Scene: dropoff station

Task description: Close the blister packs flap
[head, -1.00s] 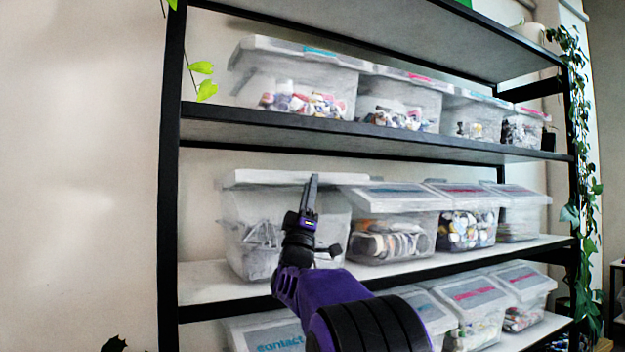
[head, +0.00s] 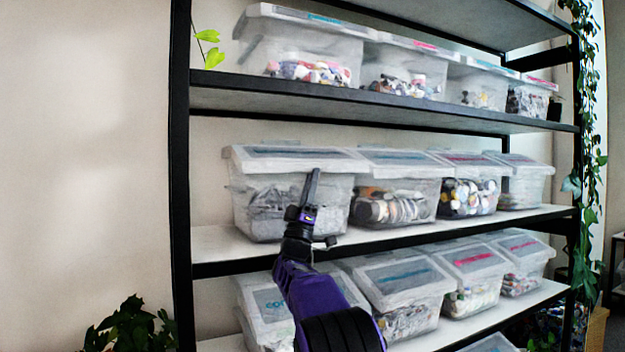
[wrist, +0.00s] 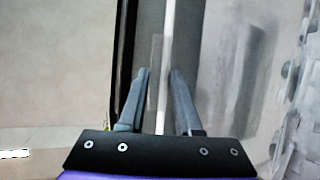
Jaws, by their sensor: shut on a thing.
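The blister packs bin (head: 262,215) is a clear plastic box with crumpled silvery packs inside. It stands at the left end of the middle shelf. Its flap (head: 270,160) slopes down toward the front, with its front edge close to the bin's rim; whether it touches the rim is hidden. My gripper (head: 313,174) is at the right part of the flap's front edge. In the wrist view my gripper (wrist: 159,78) has its two fingers on either side of the thin pale edge of the flap (wrist: 167,40), shut on it.
A neighbouring bin (head: 390,205) stands close on the right, its flap sloping down. A row of bins (head: 405,275) is on the shelf below, and more (head: 300,55) are above. A black shelf post (head: 180,200) is on the left.

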